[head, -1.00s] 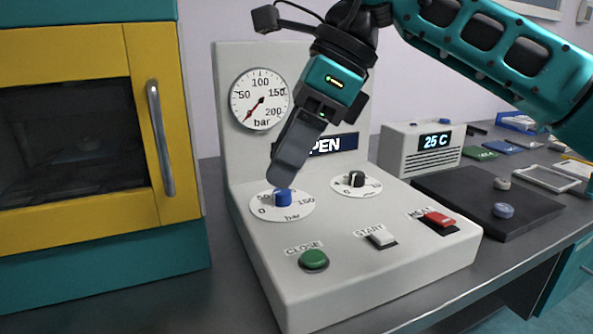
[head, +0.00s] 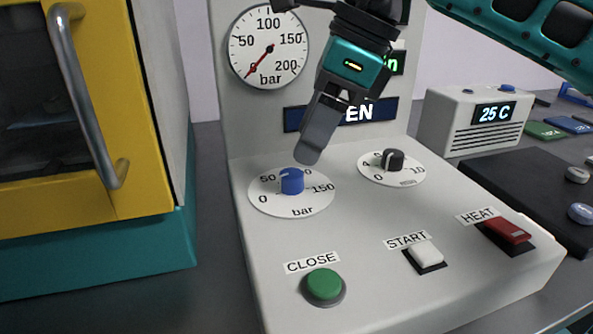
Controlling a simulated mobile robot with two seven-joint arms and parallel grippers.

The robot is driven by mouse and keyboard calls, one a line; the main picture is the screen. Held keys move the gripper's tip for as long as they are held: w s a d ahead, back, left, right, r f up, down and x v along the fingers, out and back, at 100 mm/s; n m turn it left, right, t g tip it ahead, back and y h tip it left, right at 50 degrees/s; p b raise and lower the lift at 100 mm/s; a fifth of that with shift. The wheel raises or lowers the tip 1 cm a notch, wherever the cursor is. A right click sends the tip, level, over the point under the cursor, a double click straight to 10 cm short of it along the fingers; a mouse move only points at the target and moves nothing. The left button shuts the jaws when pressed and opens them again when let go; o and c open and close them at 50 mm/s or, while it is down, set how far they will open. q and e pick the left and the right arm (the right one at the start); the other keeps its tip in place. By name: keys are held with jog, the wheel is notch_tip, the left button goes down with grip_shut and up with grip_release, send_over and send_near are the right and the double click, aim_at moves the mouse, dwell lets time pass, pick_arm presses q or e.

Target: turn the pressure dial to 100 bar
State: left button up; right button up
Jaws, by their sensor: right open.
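The pressure dial is a blue knob (head: 292,181) on a round white scale plate (head: 272,201) marked 0, 50, 150 and bar; the mark at the back is partly hidden by the knob. The pressure gauge (head: 268,47) on the upright panel has its red needle pointing to the lower left, near the low end of the scale. My right gripper (head: 310,158) is open and empty, just above and behind the blue knob, with a small gap between them in the picture. One finger hides much of the other. My left gripper is not in view.
A black knob (head: 393,160) sits right of the dial. A green CLOSE button (head: 323,286), a white START switch (head: 425,255) and a red HEAT switch (head: 507,231) line the console front. A yellow oven door with a handle (head: 88,100) stands left. A 25 C box (head: 474,122) stands right.

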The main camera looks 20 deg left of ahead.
aim_at(292, 172)
jog(key=x, duration=0.4)
jog(key=shift+f+b, duration=0.25)
jog(key=shift+b, duration=0.15)
jog(key=shift+a+f, duration=0.3)
jog(key=shift+f, duration=0.2)
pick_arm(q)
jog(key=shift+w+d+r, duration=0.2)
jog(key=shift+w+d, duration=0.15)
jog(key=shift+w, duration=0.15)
pick_arm(e)
jog(key=shift+c, duration=0.3)
jog(key=c, duration=1)
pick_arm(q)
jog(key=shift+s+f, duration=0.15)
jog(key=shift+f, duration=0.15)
